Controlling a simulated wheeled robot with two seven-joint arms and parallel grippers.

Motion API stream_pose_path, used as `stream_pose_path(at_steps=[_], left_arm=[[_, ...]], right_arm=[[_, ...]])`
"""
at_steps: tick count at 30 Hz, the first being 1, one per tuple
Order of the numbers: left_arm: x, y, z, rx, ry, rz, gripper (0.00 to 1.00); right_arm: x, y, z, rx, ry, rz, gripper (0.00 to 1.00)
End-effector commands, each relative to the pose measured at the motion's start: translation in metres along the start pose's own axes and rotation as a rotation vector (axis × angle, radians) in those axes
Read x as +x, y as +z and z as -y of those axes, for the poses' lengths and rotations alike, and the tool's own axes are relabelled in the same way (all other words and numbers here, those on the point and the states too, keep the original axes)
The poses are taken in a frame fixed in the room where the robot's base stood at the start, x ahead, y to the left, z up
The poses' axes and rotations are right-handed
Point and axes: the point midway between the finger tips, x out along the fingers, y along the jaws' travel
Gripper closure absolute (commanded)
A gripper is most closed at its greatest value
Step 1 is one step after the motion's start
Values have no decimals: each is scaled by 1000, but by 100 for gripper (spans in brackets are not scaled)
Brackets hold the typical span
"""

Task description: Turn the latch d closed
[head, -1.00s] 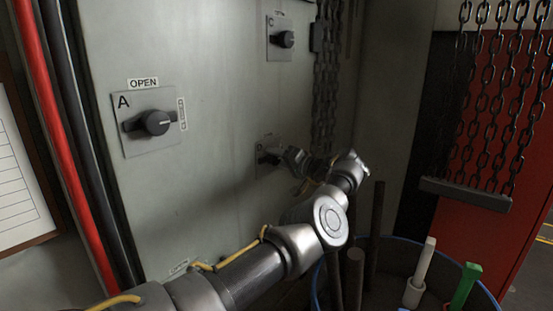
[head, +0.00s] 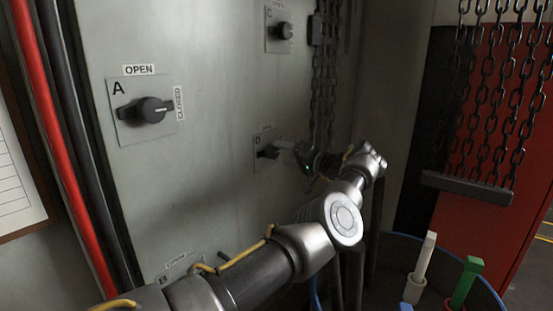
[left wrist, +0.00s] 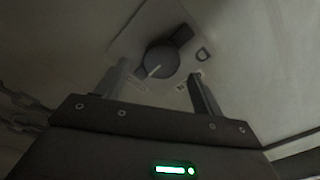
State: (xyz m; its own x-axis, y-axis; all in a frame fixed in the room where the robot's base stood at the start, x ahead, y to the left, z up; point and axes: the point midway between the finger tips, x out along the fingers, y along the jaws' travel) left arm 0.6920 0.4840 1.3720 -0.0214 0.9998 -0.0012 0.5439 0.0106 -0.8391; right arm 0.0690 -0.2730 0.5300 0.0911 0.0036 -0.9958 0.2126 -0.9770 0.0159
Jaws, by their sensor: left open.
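Latch D is a dark round knob with a side bar on a grey plate (head: 266,162), low on the cabinet door. My left gripper (head: 286,147) is open just in front of and to the right of the latch. In the left wrist view its two fingers (left wrist: 158,72) stand apart, below and either side of the knob, with nothing between them. My right gripper is out of view.
Latch A (head: 148,110) is at the left and latch C (head: 284,31) above on the same door. Chains (head: 328,80) hang just right of latch D. A blue-rimmed bin (head: 440,250) holding rods stands below right. A red panel (head: 480,150) is at the right.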

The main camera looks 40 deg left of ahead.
Motion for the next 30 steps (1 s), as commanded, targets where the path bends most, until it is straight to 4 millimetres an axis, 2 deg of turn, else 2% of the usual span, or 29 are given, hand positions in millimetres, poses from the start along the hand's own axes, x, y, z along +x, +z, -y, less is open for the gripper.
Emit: stream_pose_path(at_steps=[1,3,10,16,30], left_arm=[[-12,3,-6,-3,4,-2,32],[-26,3,-5,-3,4,-1,32],[-57,1,-2,-2,2,-1,32],[-65,0,0,1,-1,0,32],[-65,0,0,1,-1,0,32]], right_arm=[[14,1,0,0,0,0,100],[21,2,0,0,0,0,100],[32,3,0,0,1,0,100],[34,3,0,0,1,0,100],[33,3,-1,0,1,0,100]])
